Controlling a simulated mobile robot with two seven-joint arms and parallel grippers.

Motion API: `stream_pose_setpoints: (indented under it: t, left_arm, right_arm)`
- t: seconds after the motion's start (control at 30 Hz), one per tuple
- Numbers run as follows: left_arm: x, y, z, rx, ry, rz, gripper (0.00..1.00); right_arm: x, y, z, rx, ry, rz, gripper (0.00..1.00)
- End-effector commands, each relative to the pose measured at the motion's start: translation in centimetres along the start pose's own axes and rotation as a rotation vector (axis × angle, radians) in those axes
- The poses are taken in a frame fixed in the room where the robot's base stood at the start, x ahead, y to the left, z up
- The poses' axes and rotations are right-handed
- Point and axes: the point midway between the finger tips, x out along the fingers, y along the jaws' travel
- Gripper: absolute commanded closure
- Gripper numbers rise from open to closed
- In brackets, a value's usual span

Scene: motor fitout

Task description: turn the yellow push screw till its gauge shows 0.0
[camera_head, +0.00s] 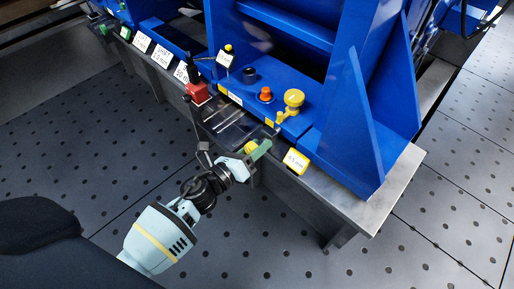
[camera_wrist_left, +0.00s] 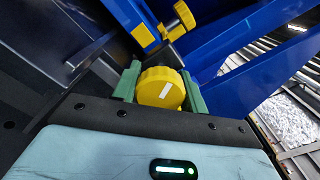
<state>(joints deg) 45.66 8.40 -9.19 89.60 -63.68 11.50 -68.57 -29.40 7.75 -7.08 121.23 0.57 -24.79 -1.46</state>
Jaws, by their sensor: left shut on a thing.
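The yellow push screw (camera_head: 250,147) shows as a small yellow knob at the front edge of the blue machine. In the left wrist view its ribbed round head (camera_wrist_left: 153,78) carries a white mark and sits between two green fingers. My left gripper (camera_head: 257,151) is shut on this head, with one finger on each side. A gauge with a yellow body and white face (camera_head: 296,160) stands to the right of the gripper; its digits are too small to read surely. The screw's shaft is mostly hidden behind its head. My right gripper is not in view.
Another yellow knob (camera_head: 294,98) and an orange knob (camera_head: 265,95) stand on the blue base behind. A red block (camera_head: 198,92) is to the left. A blue upright plate (camera_head: 355,130) rises at the right. The dotted floor in front is clear.

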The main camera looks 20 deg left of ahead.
Motion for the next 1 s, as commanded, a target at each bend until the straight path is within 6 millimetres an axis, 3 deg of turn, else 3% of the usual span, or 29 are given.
stream_pose_setpoints:
  t: [0.5,1.0]
  left_arm:
    - [0.0,0.1,0.0,0.396,0.000,0.001,0.80]
    - [-0.1,0.1,0.0,0.505,0.001,0.001,0.80]
  right_arm:
    - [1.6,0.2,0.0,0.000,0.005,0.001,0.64]
    - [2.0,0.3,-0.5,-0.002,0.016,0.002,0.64]
